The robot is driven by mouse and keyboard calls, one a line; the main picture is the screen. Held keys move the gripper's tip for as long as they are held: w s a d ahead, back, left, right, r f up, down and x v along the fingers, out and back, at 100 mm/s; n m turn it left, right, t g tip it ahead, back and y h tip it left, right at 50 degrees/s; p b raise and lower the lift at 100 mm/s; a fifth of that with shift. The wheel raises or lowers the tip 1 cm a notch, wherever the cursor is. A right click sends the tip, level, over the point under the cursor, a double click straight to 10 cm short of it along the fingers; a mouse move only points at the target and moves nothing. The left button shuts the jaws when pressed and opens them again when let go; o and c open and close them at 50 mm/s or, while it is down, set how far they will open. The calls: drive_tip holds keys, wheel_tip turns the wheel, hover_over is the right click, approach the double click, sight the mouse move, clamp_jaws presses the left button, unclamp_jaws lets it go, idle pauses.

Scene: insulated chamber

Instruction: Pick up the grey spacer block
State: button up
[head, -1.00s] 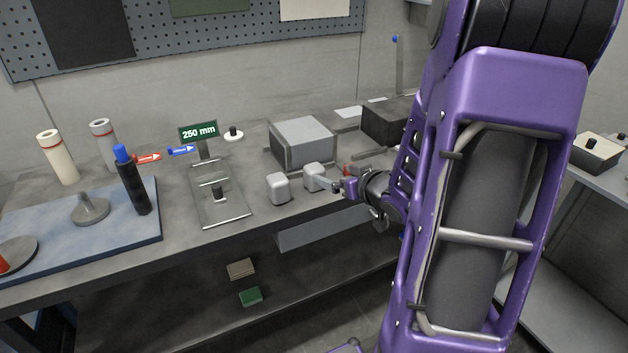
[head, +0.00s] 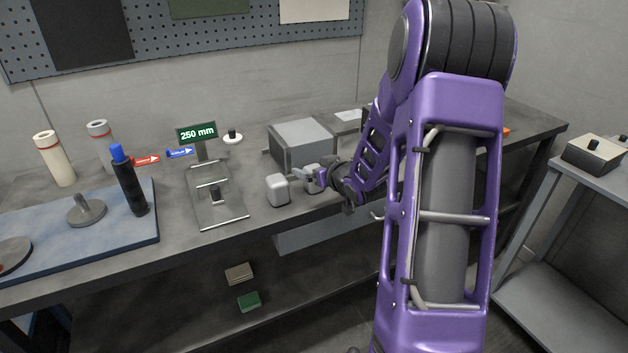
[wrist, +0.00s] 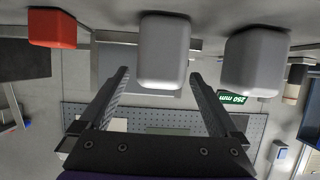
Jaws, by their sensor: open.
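Two similar light grey rounded blocks stand on the workbench (head: 110,262). The left block (head: 277,189) stands clear of my gripper; it is on the right in the upside-down wrist view (wrist: 254,62). The other block (head: 311,168) is at my gripper (head: 309,178), partly hidden by it in the head view. In the wrist view this block (wrist: 164,45) lies ahead, between the lines of my two open fingers, with nothing gripped. I cannot tell by looks which one is the spacer block.
A large grey box (head: 303,143) stands just behind the blocks. A metal stand with a "250 mm" sign (head: 197,133) is to the left. A red block (wrist: 52,28) shows beside the middle block in the wrist view. A blue mat (head: 110,215) lies at far left.

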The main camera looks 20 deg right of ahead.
clamp_jaws()
idle(0.4)
drive_tip(key=shift+r, duration=0.1)
